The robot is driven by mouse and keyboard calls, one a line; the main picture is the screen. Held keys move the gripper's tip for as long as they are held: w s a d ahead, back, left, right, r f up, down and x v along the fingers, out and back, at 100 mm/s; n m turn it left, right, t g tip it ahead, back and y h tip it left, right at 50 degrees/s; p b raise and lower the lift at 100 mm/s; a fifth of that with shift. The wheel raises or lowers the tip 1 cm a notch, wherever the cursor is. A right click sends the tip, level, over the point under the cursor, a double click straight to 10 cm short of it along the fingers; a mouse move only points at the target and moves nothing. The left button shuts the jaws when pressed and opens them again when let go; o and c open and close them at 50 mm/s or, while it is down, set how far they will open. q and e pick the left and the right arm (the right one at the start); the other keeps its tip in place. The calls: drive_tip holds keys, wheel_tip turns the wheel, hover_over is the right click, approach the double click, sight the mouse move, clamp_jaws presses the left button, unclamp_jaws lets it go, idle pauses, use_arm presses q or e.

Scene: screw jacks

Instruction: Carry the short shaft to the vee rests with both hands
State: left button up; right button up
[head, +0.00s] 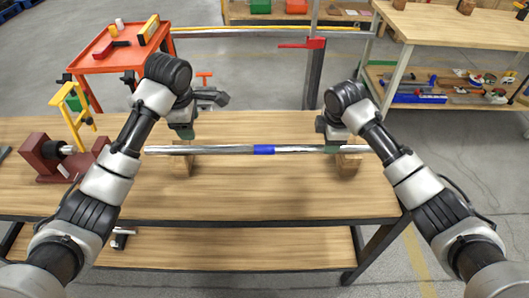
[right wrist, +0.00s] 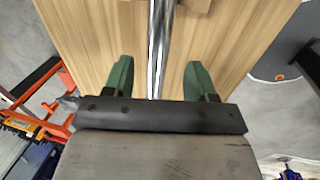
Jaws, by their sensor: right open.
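The short shaft (head: 222,150), a shiny metal bar with a blue band in its middle, lies level across the wooden bench. Under it are two wooden blocks, one at left (head: 181,166) and one at right (head: 347,165); I cannot make out whether they have vee notches. My right gripper (head: 333,146) is at the shaft near the right block. In the right wrist view its green fingers (right wrist: 160,75) are open, with the shaft (right wrist: 160,40) running between them. My left gripper (head: 185,134) is at the shaft above the left block; its fingertips are mostly hidden.
A dark red vise-like fixture (head: 60,160) and a yellow stand (head: 72,108) occupy the bench's left end. An orange cart (head: 120,60) stands behind at left. A post with a red clamp (head: 315,45) rises behind the bench. The bench front (head: 265,195) is clear.

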wheel_tip(320, 180, up, 7)
drive_tip(key=s, duration=0.1)
drive_tip(key=shift+s+r, duration=0.15)
drive_tip(key=shift+s, duration=0.1)
idle(0.3)
